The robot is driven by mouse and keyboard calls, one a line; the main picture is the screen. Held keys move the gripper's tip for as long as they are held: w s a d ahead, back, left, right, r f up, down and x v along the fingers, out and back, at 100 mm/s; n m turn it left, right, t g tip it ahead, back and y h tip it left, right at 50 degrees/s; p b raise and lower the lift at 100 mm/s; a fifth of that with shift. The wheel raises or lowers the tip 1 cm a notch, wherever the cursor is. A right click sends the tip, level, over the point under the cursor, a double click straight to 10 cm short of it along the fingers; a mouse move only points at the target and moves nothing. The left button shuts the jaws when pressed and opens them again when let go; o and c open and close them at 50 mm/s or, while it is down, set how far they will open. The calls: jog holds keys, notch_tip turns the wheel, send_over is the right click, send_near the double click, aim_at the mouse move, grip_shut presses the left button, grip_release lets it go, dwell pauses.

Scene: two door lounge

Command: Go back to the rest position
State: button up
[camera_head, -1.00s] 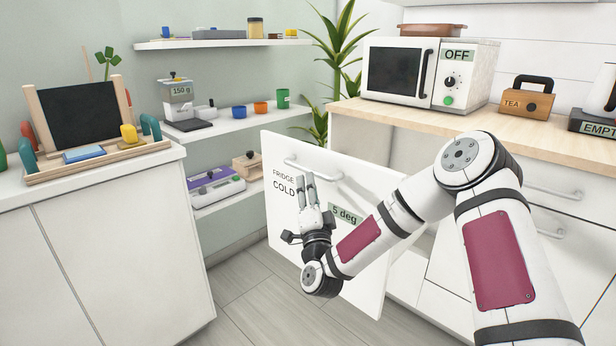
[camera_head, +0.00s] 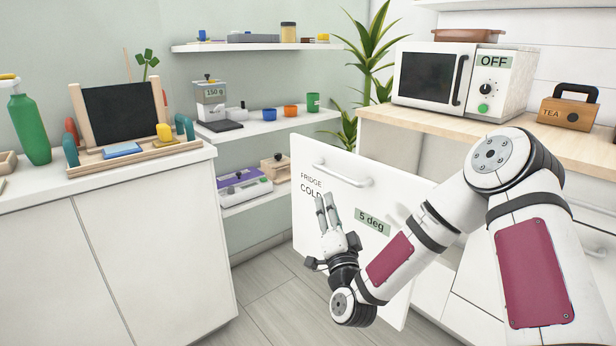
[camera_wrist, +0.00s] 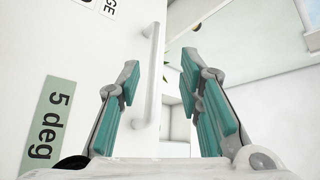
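My gripper (camera_head: 326,204) points upward in front of the white fridge door (camera_head: 312,234), which stands ajar from the counter front. In the wrist view my gripper (camera_wrist: 160,70) has its two teal-padded fingers apart with nothing held between them. The door's bar handle (camera_head: 342,175) is above and behind the fingertips in the head view. The handle (camera_wrist: 151,75) also shows in the wrist view, seen through the gap between the fingers. The "5 deg" label (camera_head: 373,221) is just right of the gripper, and the fingers partly cover the "COLD" text.
A wooden counter (camera_head: 400,122) at the right carries a microwave (camera_head: 428,78) and a tea box (camera_head: 566,112). A white cabinet (camera_head: 60,245) at the left bears a green bottle (camera_head: 31,128) and a blackboard stand (camera_head: 120,115). Grey floor (camera_head: 270,305) lies open between cabinet and door.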

jog(key=a+n+g+y, duration=0.4)
jog(key=n+g, duration=0.1)
jog(key=n, duration=0.2)
jog(key=s+d+r+n+g+h, duration=0.1)
jog(key=s+d+r+g+h, duration=0.2)
jog(key=s, duration=0.5)
jog(key=s+d+n+g+h, duration=0.15)
jog(key=s+d+g, duration=0.25)
jog(key=s, duration=0.4)
jog(key=s+d+r+n+g+h, duration=0.2)
jog(key=s+d+g, duration=0.15)
jog(key=s, duration=0.45)
jog(key=s+d+r+g, duration=0.1)
jog(key=s+g, duration=0.2)
jog(key=s, duration=1)
jog(key=s+d+r+g, duration=0.1)
jog(key=s+r+g, duration=0.15)
jog(key=s, duration=1.05)
notch_tip(320, 180, up, 30)
jog(key=t+p, duration=0.3)
jog(key=p, duration=2.5)
jog(key=shift+d+f+m+y+p, duration=0.2)
jog(key=shift+m+y+p, duration=0.15)
jog(key=shift+y+p, duration=0.1)
